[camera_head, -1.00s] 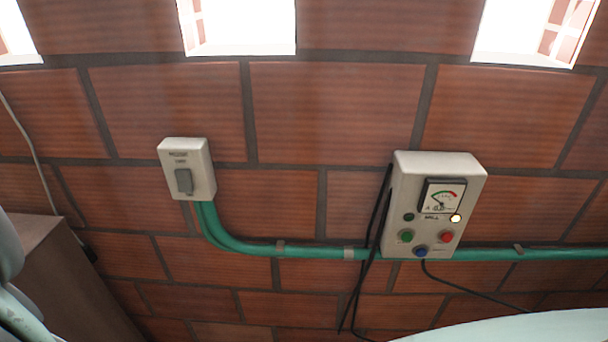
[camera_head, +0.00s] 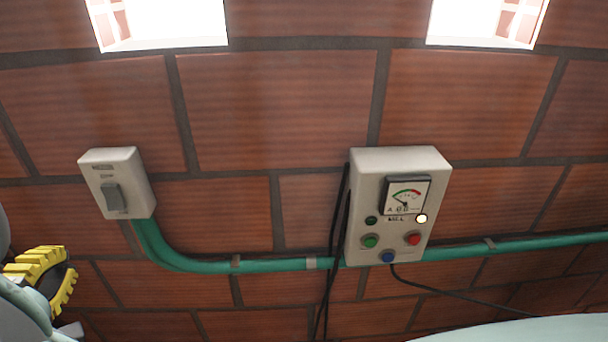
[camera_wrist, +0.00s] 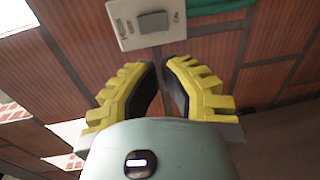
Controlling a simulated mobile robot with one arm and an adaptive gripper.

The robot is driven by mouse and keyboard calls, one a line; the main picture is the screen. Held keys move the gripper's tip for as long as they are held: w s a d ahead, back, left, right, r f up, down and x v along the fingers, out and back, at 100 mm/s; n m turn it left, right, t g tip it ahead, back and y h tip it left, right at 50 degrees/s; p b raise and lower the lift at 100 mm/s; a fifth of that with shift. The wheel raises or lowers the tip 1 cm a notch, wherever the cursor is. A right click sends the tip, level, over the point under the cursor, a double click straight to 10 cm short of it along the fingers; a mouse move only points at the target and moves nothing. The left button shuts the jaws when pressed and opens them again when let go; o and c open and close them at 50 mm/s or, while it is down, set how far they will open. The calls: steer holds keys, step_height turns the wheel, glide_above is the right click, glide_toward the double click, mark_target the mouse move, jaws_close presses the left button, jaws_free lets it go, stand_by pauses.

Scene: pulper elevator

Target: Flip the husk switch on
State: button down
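The husk switch is a pale box (camera_head: 117,183) with a grey rocker (camera_head: 114,197), mounted on the brick wall at the left of the head view. In the wrist view the box (camera_wrist: 178,17) lies beyond the fingertips at the top, turned sideways. Its OFF label is on one side of the rocker (camera_wrist: 153,22) and ON on the other; I cannot tell which way the rocker is tipped. My gripper (camera_wrist: 160,66) has yellow fingers with dark pads, a narrow gap between the tips, and nothing held. It also shows at lower left in the head view (camera_head: 66,272), below the box and apart from it.
A mill control box (camera_head: 399,215) with a gauge, buttons and a lit lamp is on the wall to the right. A green conduit (camera_head: 200,265) joins the boxes, and black cables (camera_head: 331,265) hang between them. A pale curved surface (camera_head: 530,328) is at lower right.

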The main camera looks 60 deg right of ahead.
mark_target(111, 205)
stand_by(0.3)
steer(key=shift+r+p+x, duration=0.15)
steer(key=shift+p+x, duration=1.8)
steer(key=shift+x, duration=1.1)
steer(key=shift+r+p+x, duration=0.15)
steer(key=shift+p+x, duration=1.8)
steer(key=shift+x, duration=1.15)
steer(key=shift+p+x, duration=0.45)
steer(key=shift+x, duration=0.45)
steer(key=shift+f, duration=0.25)
